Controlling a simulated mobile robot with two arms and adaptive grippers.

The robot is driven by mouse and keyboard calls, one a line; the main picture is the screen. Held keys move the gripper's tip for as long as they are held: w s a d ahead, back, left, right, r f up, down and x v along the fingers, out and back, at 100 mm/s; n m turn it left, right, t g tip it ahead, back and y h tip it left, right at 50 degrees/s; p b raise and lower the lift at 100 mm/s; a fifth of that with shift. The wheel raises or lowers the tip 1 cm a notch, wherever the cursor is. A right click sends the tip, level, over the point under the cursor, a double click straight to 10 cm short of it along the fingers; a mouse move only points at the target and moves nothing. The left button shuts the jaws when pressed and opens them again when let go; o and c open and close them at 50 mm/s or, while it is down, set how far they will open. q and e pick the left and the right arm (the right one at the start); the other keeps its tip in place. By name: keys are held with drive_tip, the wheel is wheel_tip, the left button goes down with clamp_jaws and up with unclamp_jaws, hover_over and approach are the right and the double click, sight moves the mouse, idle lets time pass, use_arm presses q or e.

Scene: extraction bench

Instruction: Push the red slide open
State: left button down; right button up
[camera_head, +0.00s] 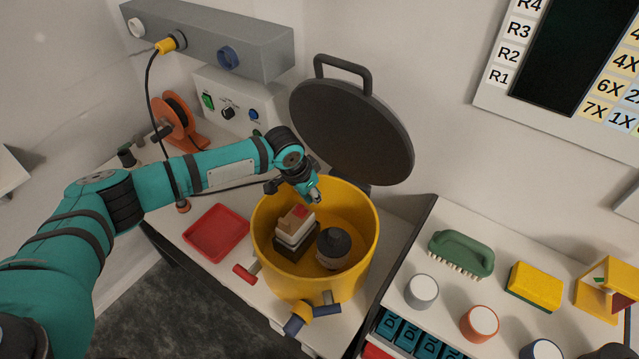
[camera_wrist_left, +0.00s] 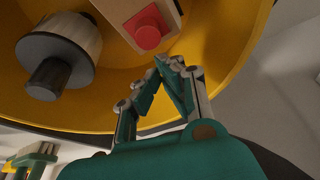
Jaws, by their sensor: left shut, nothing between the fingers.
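A red piece (camera_head: 301,211), which looks like the red slide, sits on a beige and white block (camera_head: 292,225) inside the yellow pot (camera_head: 262,237). In the left wrist view the red piece (camera_wrist_left: 148,30) stands out from the block's face (camera_wrist_left: 120,8). My left gripper (camera_head: 317,198) is shut and empty, above the pot's opening and beside the block. In the left wrist view its fingertips (camera_wrist_left: 170,64) meet close to the red piece, with a small gap showing. My right gripper is not in view.
A dark-topped round object (camera_head: 334,243) stands in the pot to the right of the block. The dark lid (camera_head: 350,130) is raised behind the pot. A red handle (camera_head: 247,272) and a blue-grey valve (camera_head: 298,318) stick out from the pot. A red tray (camera_head: 216,232) lies left.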

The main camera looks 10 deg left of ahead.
sight(304, 215)
use_arm(q)
drive_tip(key=shift+s+a, duration=0.25)
drive_tip(key=shift+s, duration=0.1)
drive_tip(key=s+p, duration=0.1)
drive_tip(key=s+a+p, duration=0.1)
drive_tip(key=s+p, duration=0.1)
drive_tip(key=shift+s+r+p, duration=0.1)
drive_tip(key=shift+p, duration=0.2)
drive_tip(key=shift+s+a, duration=0.15)
drive_tip(key=shift+s, duration=0.2)
drive_tip(key=shift+f, duration=0.25)
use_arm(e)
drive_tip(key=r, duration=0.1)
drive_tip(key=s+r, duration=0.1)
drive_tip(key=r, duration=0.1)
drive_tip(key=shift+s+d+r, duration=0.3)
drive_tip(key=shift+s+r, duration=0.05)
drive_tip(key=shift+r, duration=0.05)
use_arm(q)
drive_tip(key=shift+s, duration=0.1)
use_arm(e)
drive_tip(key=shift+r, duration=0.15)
